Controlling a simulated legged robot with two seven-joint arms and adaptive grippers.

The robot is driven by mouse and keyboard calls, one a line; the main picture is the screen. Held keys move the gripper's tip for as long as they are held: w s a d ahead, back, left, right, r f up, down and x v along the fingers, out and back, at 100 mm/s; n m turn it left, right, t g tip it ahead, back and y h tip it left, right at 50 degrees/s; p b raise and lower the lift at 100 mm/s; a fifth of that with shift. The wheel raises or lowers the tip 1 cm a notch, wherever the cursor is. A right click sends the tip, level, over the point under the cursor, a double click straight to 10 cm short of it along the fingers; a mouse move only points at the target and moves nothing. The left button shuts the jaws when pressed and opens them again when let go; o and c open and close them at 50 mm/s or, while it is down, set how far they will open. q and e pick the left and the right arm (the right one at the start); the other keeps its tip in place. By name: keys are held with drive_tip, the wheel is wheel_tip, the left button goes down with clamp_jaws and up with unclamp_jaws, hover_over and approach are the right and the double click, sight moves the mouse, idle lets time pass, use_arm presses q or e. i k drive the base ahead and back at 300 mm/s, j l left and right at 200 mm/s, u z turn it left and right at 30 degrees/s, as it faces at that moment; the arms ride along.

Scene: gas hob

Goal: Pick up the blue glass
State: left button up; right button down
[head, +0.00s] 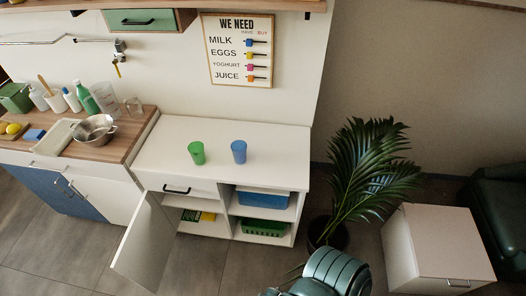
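The blue glass (239,151) stands upright on the white cabinet top (280,146) in the head view. A green glass (196,153) stands to its left, with a gap between them. Neither of my grippers is in view, so I cannot see whether they are open or shut. Nothing is touching the blue glass.
The cabinet's left door (145,243) hangs open. Its shelves hold a blue bin (263,198) and a green basket (265,228). A wooden counter with a metal pot (95,130) is left. A potted plant (362,175) and a white box (437,240) are right.

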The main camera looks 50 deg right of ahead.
sight(239, 147)
drive_tip(key=z, duration=1.45)
drive_tip(key=i+j+z, duration=0.15)
drive_tip(key=j, duration=0.15)
drive_tip(key=i+j+z, duration=0.1)
drive_tip(key=j, duration=0.25)
drive_tip(key=i+j+z, duration=0.25)
drive_tip(key=j, duration=0.45)
drive_tip(key=i, duration=0.1)
